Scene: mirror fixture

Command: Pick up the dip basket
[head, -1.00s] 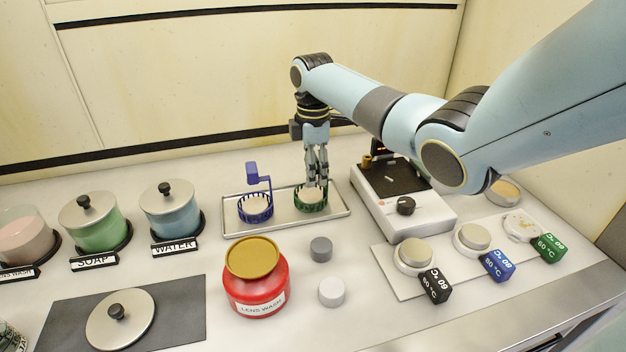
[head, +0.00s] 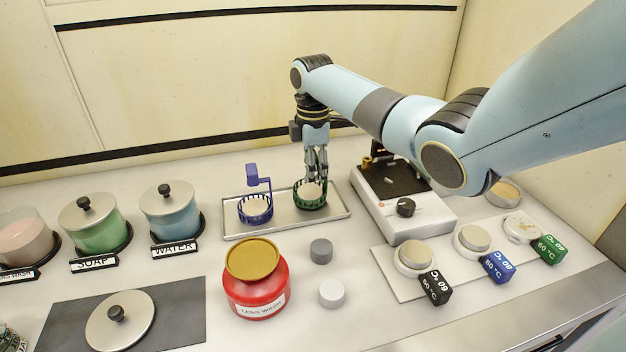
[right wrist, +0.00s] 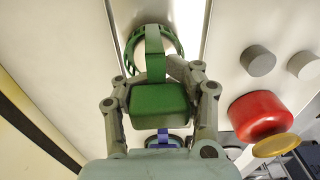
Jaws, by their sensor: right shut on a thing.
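Two dip baskets show at the metal tray (head: 236,229) in the head view. The blue basket (head: 256,208) stands on the left part of the tray, with a pale round piece in it and its handle upright. The green basket (head: 309,199) is at the right part, also with a pale round piece in it. My right gripper (head: 316,172) is above the green basket, shut on its handle. In the right wrist view the fingers (right wrist: 160,95) close around the green handle block (right wrist: 158,104). Whether the basket touches the tray is hard to tell. My left gripper is not in view.
A device with a dark top (head: 405,232) stands just right of the tray. The red jar (head: 255,290), a grey cylinder (head: 321,250) and a white cylinder (head: 331,292) are in front. Lidded soap (head: 103,232) and water (head: 170,218) jars stand left.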

